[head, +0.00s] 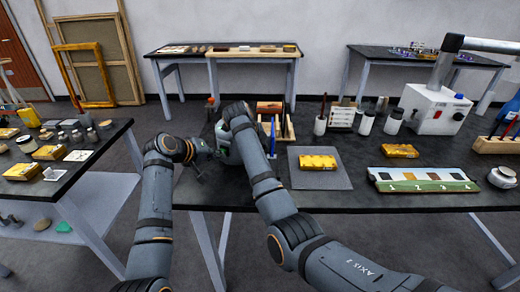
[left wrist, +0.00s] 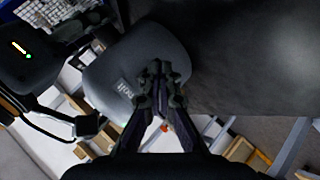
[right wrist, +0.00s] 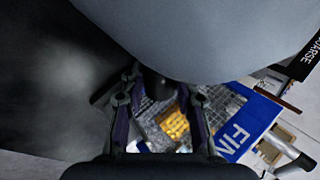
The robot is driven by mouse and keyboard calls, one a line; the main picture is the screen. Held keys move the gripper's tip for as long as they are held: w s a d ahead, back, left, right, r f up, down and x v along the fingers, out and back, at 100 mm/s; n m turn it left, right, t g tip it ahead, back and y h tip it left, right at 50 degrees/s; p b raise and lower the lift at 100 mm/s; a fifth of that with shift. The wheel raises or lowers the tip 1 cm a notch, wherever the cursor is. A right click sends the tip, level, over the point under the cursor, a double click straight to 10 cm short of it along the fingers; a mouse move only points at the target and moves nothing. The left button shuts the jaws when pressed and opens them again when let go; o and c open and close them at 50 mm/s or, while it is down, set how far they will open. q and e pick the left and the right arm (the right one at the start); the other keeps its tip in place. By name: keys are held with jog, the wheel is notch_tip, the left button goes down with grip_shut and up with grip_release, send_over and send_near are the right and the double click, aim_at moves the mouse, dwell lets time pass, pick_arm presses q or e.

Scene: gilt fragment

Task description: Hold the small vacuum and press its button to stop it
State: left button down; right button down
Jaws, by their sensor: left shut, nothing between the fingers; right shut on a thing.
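The small vacuum is a grey, rounded body (head: 229,154) at the left end of the middle bench, partly hidden by my right arm. It fills much of the left wrist view (left wrist: 112,68), with a small printed label on it. My left gripper (head: 201,170) is shut and empty; its fingertips (left wrist: 158,72) are in front of the grey body, and I cannot tell whether they touch it. My right gripper (right wrist: 163,88) is shut on a dark part of the vacuum, whose large grey body (right wrist: 205,30) hangs across the top of the right wrist view. I cannot make out the button.
A left bench (head: 92,165) holds several small blocks and jars. Open floor separates the two benches.

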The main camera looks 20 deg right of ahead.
pick_arm(q)
jog(key=shift+w+d, duration=0.3)
jog(key=shift+s+a, duration=0.25)
jog(key=shift+s, duration=0.1)
dwell(0.3)
jog(key=shift+s+a, duration=2.05)
jog(key=shift+a, duration=0.15)
